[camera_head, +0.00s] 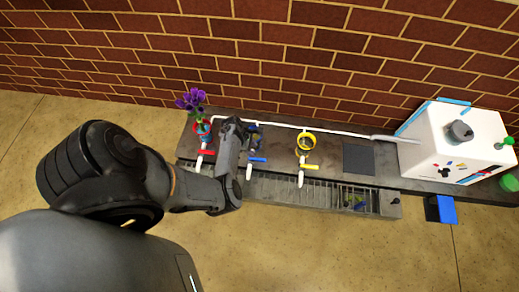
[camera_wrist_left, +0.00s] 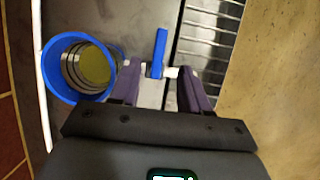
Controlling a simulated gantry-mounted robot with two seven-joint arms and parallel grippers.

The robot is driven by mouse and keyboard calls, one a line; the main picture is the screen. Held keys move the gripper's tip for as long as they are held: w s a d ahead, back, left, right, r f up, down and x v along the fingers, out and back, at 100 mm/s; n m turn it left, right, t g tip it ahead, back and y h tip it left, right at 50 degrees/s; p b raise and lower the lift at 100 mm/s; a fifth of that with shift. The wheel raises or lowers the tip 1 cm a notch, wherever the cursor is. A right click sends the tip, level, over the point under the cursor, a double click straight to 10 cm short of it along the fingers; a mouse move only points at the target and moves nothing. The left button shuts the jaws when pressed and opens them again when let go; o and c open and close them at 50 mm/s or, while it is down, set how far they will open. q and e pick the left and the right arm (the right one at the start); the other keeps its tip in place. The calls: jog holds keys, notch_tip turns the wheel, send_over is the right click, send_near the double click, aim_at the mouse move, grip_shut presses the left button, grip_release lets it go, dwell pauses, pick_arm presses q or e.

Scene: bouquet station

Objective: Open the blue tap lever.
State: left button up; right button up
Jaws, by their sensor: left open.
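The blue tap lever (camera_head: 258,160) sits on a white tap on the bench, crosswise to the white spout (camera_head: 249,172). In the left wrist view the blue lever (camera_wrist_left: 159,48) points away from my gripper, its near end at the white tap body. My left gripper (camera_wrist_left: 159,68) is open, one finger on each side of the tap and the lever's near end. No clear contact shows. In the head view my left arm reaches in from the left and its wrist hides part of the bench beside the blue tap. My right gripper is not in view.
A blue-rimmed container (camera_wrist_left: 82,68) stands left of the tap in the wrist view. A red lever (camera_head: 201,152) and a yellow lever (camera_head: 305,166) flank the blue one. A yellow ring container (camera_head: 305,142), purple flowers (camera_head: 190,99) and a white box (camera_head: 455,140) are on the bench.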

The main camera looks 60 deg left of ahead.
aim_at(261, 159)
pick_arm(q)
jog(key=b+x, duration=0.3)
jog(key=x, duration=0.1)
jog(key=b+x, duration=0.3)
jog(key=x, duration=0.2)
jog(key=shift+s+f, duration=0.15)
jog(key=shift+s, duration=0.05)
jog(key=shift+c, duration=1.2)
grip_shut()
